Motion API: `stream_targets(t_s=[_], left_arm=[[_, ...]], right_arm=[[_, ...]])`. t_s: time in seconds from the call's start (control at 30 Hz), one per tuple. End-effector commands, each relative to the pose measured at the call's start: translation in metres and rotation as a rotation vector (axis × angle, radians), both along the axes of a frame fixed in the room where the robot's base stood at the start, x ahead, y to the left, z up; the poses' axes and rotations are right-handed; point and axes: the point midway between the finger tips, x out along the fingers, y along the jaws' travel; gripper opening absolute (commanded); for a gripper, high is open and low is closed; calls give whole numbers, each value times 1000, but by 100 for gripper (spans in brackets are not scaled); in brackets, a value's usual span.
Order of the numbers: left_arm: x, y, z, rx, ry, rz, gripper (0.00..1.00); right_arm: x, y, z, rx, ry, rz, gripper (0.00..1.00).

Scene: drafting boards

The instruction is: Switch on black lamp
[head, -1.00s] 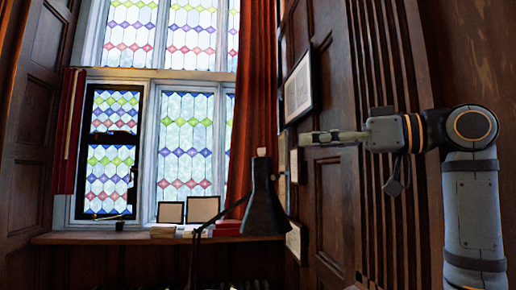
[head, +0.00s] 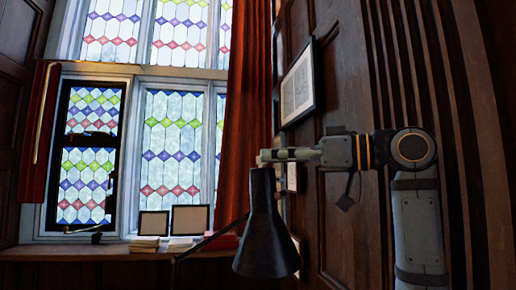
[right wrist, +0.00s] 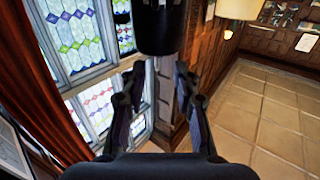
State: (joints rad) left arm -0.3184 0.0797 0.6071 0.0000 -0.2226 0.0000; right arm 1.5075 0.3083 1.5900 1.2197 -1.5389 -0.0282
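The black lamp (head: 266,238) has a cone-shaped shade hanging at the end of a thin arm in the head view, with its narrow top upward. My right gripper (head: 268,156) reaches in level from the right, its fingertips at the small pale tip on top of the shade; I cannot tell whether they touch. In the right wrist view the right gripper (right wrist: 160,70) has its two fingers spread, with nothing held between them. A dark rounded piece (right wrist: 160,28), probably the lamp's top, lies just beyond the fingertips. My left gripper is not in view.
A windowsill (head: 80,252) holds small frames (head: 190,219) and book stacks (head: 145,243). A red curtain (head: 248,90) hangs behind the lamp. A framed picture (head: 298,88) is on the panelled wall, near my right arm. Open tiled floor (right wrist: 255,105) shows in the right wrist view.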

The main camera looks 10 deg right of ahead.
Motion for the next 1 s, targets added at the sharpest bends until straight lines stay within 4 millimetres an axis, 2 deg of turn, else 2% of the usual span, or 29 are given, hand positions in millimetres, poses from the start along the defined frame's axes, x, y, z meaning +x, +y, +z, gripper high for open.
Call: stream_targets(t_s=[0.03,0.3,0.57,0.67,0.8,1.0], left_arm=[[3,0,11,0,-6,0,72],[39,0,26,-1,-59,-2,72],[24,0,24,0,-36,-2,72],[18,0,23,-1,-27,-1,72],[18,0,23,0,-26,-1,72],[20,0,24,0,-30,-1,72]], right_arm=[[6,10,5,0,2,5,30],[27,35,2,0,0,1,30],[29,37,0,0,0,-1,30],[29,37,0,0,0,-1,21],[29,36,0,0,0,-1,2],[29,36,0,0,0,-1,0]])
